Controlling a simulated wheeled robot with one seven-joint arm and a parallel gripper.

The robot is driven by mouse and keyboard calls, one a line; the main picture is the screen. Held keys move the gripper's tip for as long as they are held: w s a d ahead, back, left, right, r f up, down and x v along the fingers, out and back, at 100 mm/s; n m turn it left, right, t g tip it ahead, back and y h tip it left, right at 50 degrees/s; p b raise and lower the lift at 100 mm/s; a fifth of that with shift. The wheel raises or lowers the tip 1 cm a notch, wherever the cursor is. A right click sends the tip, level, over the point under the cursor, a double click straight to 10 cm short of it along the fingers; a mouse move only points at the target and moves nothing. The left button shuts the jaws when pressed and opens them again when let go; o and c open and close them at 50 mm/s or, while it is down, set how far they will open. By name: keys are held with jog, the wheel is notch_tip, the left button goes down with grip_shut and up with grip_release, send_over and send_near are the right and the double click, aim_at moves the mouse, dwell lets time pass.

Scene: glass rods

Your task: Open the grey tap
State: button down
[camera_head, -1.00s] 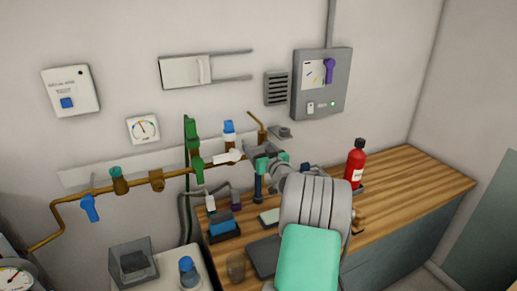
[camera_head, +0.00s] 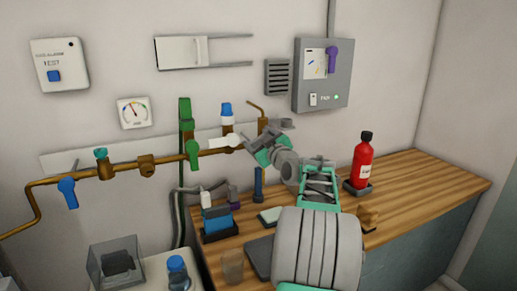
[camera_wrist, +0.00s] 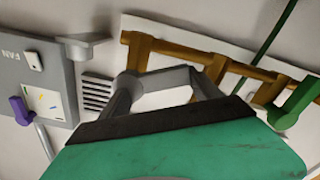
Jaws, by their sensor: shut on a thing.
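The grey tap (camera_wrist: 165,80) shows in the wrist view as a grey bar between the two grey fingers of my gripper (camera_wrist: 163,92), in front of the brass pipe. My gripper is shut on it. In the head view my gripper (camera_head: 258,143) is at the right end of the brass pipework and mostly hides the grey tap there. How far the tap is turned cannot be told.
The brass pipe (camera_head: 118,170) carries a blue-handled tap (camera_head: 68,192), a green handle (camera_head: 192,154) and a white lever (camera_head: 222,142) close left of my gripper. A grey bracket (camera_wrist: 86,44) and the fan panel (camera_head: 322,90) are on the wall nearby. A red bottle (camera_head: 362,162) stands on the wooden counter.

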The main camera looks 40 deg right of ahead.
jog(key=shift+c, duration=0.6)
grip_release()
jog(key=b+v, duration=0.1)
jog(key=v, duration=0.7)
